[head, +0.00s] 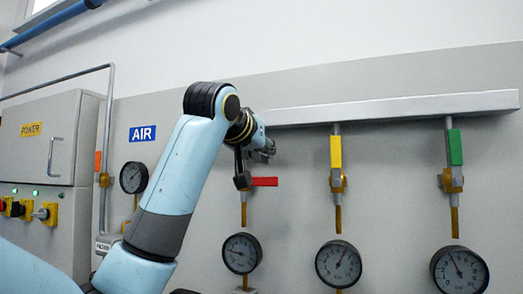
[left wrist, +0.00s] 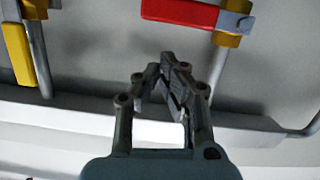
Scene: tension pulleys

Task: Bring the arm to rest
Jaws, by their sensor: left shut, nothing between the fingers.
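My left arm comes in from the left in the head view and reaches up in front of the wall. Its gripper (head: 267,151) is near the silver header pipe, just above the red valve handle (head: 264,181), which lies level. In the left wrist view my left gripper (left wrist: 168,62) has its fingers together with nothing between them. The red handle (left wrist: 180,12) is beyond the fingertips there, with a visible gap. My right gripper is not in view.
The silver header pipe (head: 400,107) runs along the wall. Yellow (head: 336,151) and green (head: 454,147) handles stand upright to the right, above gauges (head: 338,264). A grey power cabinet (head: 40,135) is at left. The wall above the pipe is clear.

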